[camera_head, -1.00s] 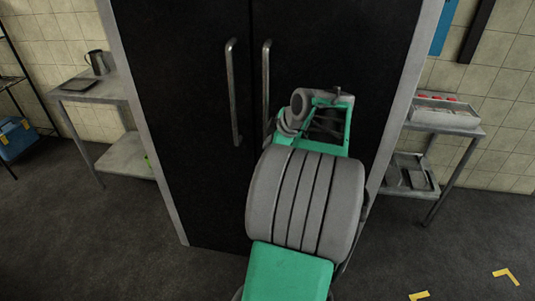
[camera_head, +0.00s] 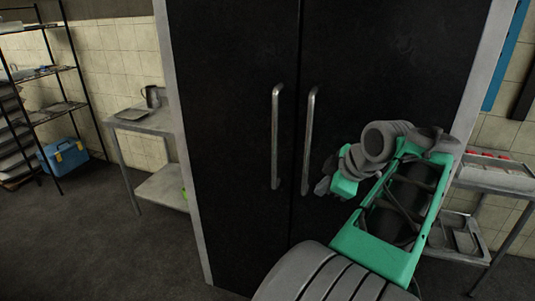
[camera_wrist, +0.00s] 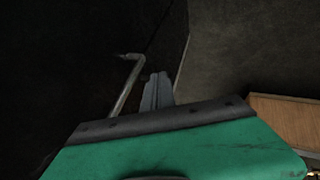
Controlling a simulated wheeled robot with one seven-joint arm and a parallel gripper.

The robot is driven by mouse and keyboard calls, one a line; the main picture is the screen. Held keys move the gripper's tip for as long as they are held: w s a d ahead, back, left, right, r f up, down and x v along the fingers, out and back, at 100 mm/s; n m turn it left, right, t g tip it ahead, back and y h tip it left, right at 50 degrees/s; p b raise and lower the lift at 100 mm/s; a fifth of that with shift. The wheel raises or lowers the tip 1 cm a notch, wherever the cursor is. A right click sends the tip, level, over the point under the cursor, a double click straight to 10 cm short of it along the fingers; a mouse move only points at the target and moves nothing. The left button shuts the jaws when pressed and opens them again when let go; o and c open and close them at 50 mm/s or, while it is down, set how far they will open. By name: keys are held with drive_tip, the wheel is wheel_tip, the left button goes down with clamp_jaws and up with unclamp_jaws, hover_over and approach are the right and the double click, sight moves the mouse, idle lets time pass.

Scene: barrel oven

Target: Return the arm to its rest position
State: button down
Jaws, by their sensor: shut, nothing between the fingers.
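My arm reaches up from the bottom of the head view, in front of a tall black cabinet (camera_head: 235,130) with two closed doors. In the head view the end of the arm points left, and my gripper (camera_head: 324,186) shows small near the right door handle (camera_head: 309,140); whether they touch cannot be told there. In the wrist view my gripper's grey fingers (camera_wrist: 158,88) are together, with nothing between them. A metal door handle (camera_wrist: 128,85) shows just left of the fingers, with a small visible gap.
A side table (camera_head: 150,122) with a metal jug stands left of the cabinet. A wire shelf (camera_head: 75,105) and a blue box (camera_head: 65,156) are further left. A metal table with trays (camera_head: 495,170) stands close behind my arm at right. Floor at lower left is clear.

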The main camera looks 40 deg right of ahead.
drive_tip(key=w+a+f+m+g+y, duration=0.1)
drive_tip(key=w+a+f+m, duration=0.2)
drive_tip(key=a, duration=0.5)
drive_tip(key=w+a+f+g+y, duration=0.1)
drive_tip(key=w+a+f, duration=0.1)
drive_tip(key=w+a, duration=0.5)
drive_tip(key=s+a+f+m, duration=0.1)
drive_tip(key=s+a+f, duration=0.2)
drive_tip(key=a, duration=0.2)
drive_tip(key=s+a+f+m+g, duration=0.1)
drive_tip(key=s+a+f, duration=0.2)
drive_tip(key=a, duration=0.3)
drive_tip(key=s+a+f+m+g+h, duration=0.1)
drive_tip(key=s+a+f+m, duration=0.1)
drive_tip(key=a, duration=0.4)
drive_tip(key=shift+s+f+p, duration=0.4)
drive_tip(key=shift+s+f, duration=0.2)
drive_tip(key=shift+s, duration=0.25)
